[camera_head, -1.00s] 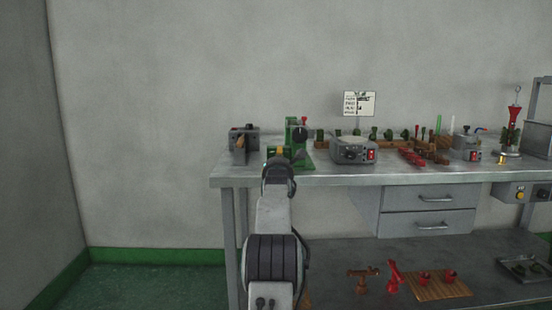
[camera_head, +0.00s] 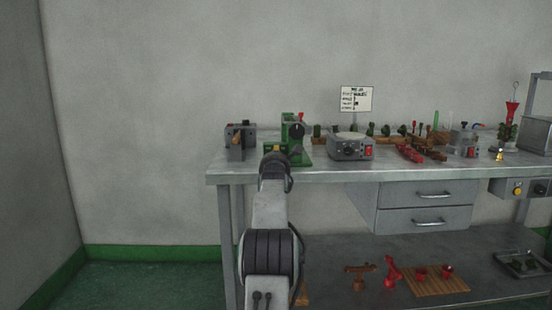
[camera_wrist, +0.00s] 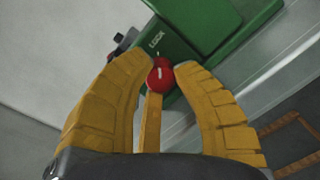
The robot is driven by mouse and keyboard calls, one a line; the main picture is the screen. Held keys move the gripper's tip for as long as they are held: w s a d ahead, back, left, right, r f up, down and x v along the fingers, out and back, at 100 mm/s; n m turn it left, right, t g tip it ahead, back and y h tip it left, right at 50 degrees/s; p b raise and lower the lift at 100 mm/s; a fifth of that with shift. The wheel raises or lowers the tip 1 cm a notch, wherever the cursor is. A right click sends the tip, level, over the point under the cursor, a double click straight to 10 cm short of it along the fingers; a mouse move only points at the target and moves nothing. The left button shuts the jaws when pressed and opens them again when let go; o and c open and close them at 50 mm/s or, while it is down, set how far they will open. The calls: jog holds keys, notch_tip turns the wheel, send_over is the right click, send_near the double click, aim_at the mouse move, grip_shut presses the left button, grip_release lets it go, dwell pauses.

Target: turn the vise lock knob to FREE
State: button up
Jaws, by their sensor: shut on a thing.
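The green vise (camera_head: 288,151) stands on the left part of the steel bench and also fills the top of the wrist view (camera_wrist: 215,22). The wrist view shows its red round lock knob (camera_wrist: 160,73), with a white line across its face. The word LOCK is printed on the green face just above it. My gripper (camera_wrist: 164,66) has its yellow fingertips closed against the left and right of the knob. A narrow yellow piece shows below the knob. No FREE label is readable. In the head view my arm hides the knob.
A grey box with a brown handle (camera_head: 239,141) stands left of the vise on the bench (camera_head: 290,174). A grey device with a red switch (camera_head: 351,147) stands close on the right. A small sign (camera_head: 357,99) rises behind it. Drawers (camera_head: 428,206) hang below.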

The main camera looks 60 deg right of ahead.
jog(key=shift+r+n+p, duration=0.2)
jog(key=shift+n+p, duration=0.2)
jog(key=shift+p, duration=0.1)
grip_shut()
jog(key=shift+f+n, duration=0.1)
jog(key=shift+n, duration=0.3)
jog(key=o, duration=1)
grip_release()
jog(key=shift+w, duration=0.1)
jog(key=shift+f, duration=0.1)
jog(key=shift+v, duration=6)
